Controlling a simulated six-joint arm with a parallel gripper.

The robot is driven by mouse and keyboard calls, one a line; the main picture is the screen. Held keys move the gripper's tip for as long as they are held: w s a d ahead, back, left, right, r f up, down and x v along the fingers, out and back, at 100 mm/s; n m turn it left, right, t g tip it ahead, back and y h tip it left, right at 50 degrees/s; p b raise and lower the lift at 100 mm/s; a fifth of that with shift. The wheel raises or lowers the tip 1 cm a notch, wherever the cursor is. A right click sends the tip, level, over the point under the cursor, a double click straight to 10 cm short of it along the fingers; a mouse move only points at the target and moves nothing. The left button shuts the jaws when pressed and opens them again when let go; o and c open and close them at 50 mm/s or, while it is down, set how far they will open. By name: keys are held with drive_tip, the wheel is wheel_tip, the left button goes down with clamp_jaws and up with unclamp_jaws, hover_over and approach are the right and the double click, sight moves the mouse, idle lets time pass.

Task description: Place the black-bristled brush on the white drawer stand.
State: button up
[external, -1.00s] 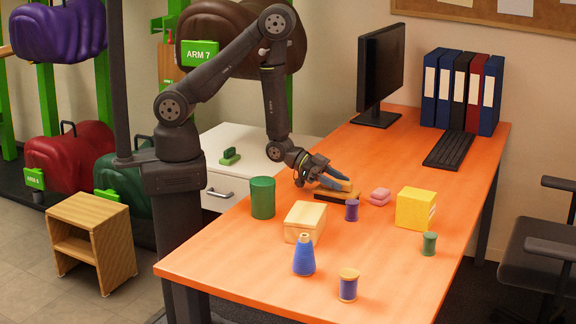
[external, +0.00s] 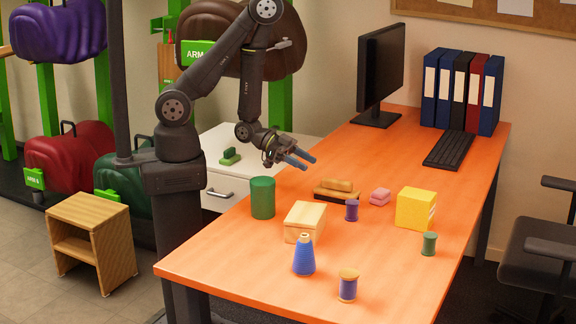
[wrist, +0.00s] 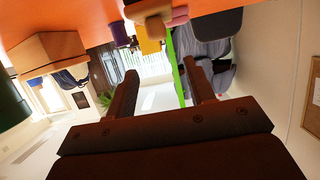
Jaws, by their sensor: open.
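The brush (external: 337,190) lies on the orange desk, with a tan wooden top over a dark lower part. In the wrist view, a tan wooden piece that looks like its top (wrist: 150,10) shows at the upper edge. My gripper (external: 303,160) is open and empty, above and to the left of the brush and apart from it. Its two fingers also show in the wrist view (wrist: 160,70) with nothing between them. The white drawer stand (external: 208,178) is behind the desk's left edge, beside my arm. A green brush-like item (external: 230,156) rests on its top.
A green cup (external: 262,198), a wooden box (external: 305,222), a purple spool (external: 351,210), pink sponges (external: 380,197) and a yellow box (external: 415,208) surround the brush. A blue cone (external: 304,257) stands nearer. The stand's top has free room right of the green item.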

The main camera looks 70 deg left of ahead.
sight(333, 179)
drive_tip(key=s+a, duration=0.3)
drive_tip(key=a, duration=0.1)
drive_tip(key=x, duration=1.1)
drive_tip(key=shift+d, duration=0.3)
drive_tip(key=shift+r+x, duration=0.25)
drive_tip(key=shift+x, duration=1.2)
drive_tip(key=shift+r+x, duration=0.2)
drive_tip(key=shift+x, duration=1.2)
drive_tip(key=shift+d, duration=0.2)
clamp_jaws()
drive_tip(key=shift+r, duration=0.15)
